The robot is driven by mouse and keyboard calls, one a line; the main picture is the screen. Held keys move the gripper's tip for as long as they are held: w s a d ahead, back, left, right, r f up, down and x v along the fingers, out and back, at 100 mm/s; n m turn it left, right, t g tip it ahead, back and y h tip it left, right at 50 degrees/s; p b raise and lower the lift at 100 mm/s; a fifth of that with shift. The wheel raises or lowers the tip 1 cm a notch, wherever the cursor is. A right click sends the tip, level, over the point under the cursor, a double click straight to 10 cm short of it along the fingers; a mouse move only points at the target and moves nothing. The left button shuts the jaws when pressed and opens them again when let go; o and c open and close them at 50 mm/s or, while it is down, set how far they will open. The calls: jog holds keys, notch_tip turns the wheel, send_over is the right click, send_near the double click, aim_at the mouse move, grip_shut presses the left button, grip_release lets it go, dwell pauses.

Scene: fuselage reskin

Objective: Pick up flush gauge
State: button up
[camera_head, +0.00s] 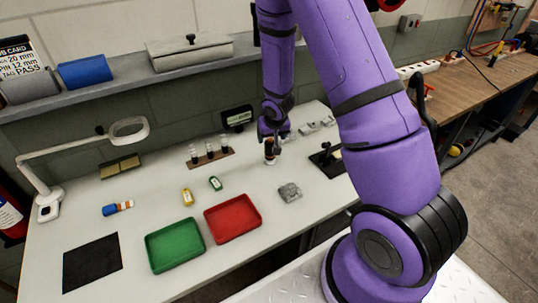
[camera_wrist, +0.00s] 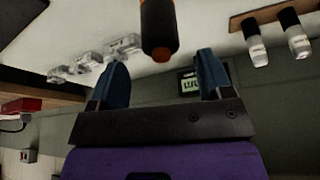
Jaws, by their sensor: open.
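A dark upright cylinder with an orange band (camera_head: 270,152), likely the flush gauge, stands on the white bench toward the back. In the wrist view the dark cylinder (camera_wrist: 158,28) shows at the top, in line with the gap between the fingers. My gripper (camera_head: 272,139) is pointed down right at the cylinder's upper part in the head view. In the wrist view my gripper (camera_wrist: 162,60) has its two blue fingers spread wide, one on each side of the cylinder's line. No finger visibly touches it. The cylinder's far end is cut off in the wrist view.
A rack with dark-topped bottles (camera_head: 210,157) stands just left, and small clear blocks (camera_head: 308,129) lie to the right. A small display (camera_head: 237,117) stands behind. Green (camera_head: 175,246) and red trays (camera_head: 233,219) and a grey part (camera_head: 289,192) lie in front.

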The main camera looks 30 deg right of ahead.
aim_at(270, 152)
jog(key=shift+x, duration=3)
jog(key=shift+a, duration=0.1)
jog(key=shift+c, duration=0.2)
jog(key=c, duration=1)
